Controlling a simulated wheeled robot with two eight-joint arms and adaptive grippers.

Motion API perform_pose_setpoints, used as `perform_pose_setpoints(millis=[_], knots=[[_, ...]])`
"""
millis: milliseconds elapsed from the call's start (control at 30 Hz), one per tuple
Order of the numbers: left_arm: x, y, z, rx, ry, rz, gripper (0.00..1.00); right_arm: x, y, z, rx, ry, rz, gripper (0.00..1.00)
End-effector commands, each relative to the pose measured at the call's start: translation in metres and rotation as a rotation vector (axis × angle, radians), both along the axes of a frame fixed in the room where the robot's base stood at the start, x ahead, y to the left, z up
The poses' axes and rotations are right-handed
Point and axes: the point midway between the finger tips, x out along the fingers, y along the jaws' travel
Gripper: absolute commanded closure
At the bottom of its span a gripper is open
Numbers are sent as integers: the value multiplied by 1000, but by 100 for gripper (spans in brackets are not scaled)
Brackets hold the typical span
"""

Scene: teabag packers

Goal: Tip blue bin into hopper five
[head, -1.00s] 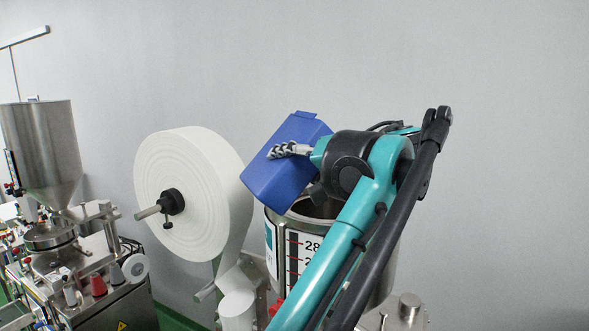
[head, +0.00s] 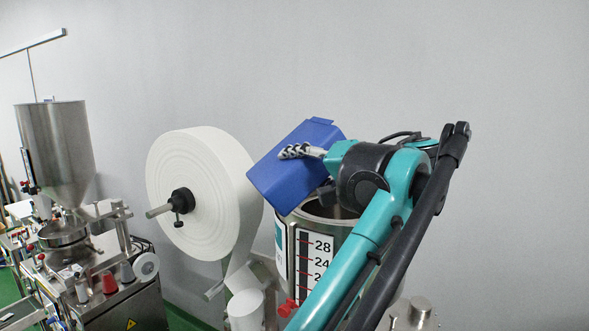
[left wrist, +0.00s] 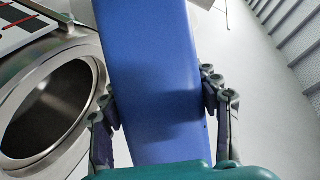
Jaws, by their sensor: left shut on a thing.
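The blue bin (head: 290,170) is tilted in the head view, above the left part of the hopper rim. My left gripper (head: 303,151) is shut on the bin. In the left wrist view, the gripper's fingers (left wrist: 163,115) press on both sides of the blue bin (left wrist: 155,70). A steel hopper (head: 330,208) with a level scale marked 28 and 24 stands below the bin; its round open mouth (left wrist: 45,108) shows beside the bin in the left wrist view. The inside of the bin is hidden. My right gripper is not in view.
A large white paper roll (head: 205,190) on a spindle stands left of the hopper. Another machine with a steel cone hopper (head: 55,150) stands at the far left. A plain grey wall (head: 420,60) is behind, with free room above the machines.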

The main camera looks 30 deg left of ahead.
Motion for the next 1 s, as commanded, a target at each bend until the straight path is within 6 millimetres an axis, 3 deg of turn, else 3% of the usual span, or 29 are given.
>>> perform_pose_setpoints(millis=[433,1000], knots=[[-3,5,-9,93,128,1,92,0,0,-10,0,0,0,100],[-3,5,-8,99,136,1,92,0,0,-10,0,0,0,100]])
